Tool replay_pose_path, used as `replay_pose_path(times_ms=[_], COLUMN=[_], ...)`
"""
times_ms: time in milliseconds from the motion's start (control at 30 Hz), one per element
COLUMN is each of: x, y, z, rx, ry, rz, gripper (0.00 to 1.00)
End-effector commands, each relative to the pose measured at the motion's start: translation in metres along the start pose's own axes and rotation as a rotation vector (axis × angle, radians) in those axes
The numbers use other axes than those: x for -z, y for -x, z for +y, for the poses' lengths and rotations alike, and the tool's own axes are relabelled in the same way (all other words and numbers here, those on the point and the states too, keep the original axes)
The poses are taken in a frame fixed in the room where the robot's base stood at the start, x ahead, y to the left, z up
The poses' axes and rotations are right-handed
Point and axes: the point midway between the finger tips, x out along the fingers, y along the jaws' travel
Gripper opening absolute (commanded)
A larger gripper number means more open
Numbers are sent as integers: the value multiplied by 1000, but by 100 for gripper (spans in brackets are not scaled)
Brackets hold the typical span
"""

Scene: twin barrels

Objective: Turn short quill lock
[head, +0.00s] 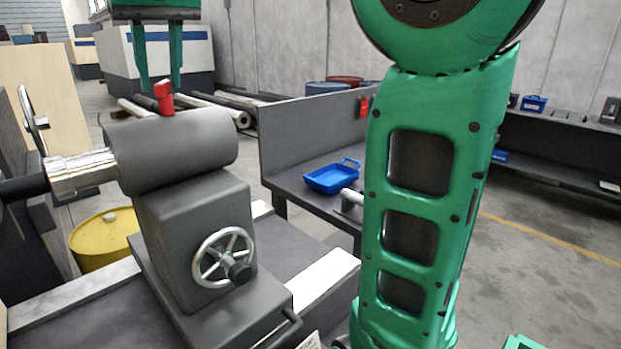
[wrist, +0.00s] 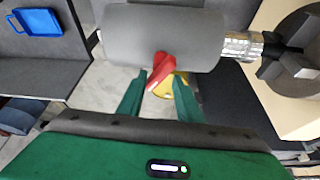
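The short quill lock is a red lever (head: 163,97) standing on top of the grey tailstock barrel (head: 185,150) in the head view. It also shows in the wrist view (wrist: 158,70), tilted. My gripper (head: 160,82) hangs pointing down above the barrel, with its two green fingers apart and nothing visible held between them. In the wrist view the fingertips (wrist: 160,79) lie on either side of the lever. The fingers show no clear contact with the lever, and their exact height relative to it is hard to tell.
A handwheel (head: 223,258) is on the tailstock's front face. The silver quill (head: 80,172) sticks out to the left. A blue tray (head: 331,178) lies on a grey bench (head: 288,184) behind. A yellow barrel (head: 105,240) stands beyond the lathe bed.

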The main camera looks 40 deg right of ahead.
Motion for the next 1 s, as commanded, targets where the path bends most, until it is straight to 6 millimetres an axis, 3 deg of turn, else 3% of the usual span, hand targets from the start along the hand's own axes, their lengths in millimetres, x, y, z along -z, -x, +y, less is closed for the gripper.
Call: replay_pose_path(times_ms=[1000], x=[-2], y=[5], z=[2], rx=[34], ry=[83], rz=[1], gripper=[31])
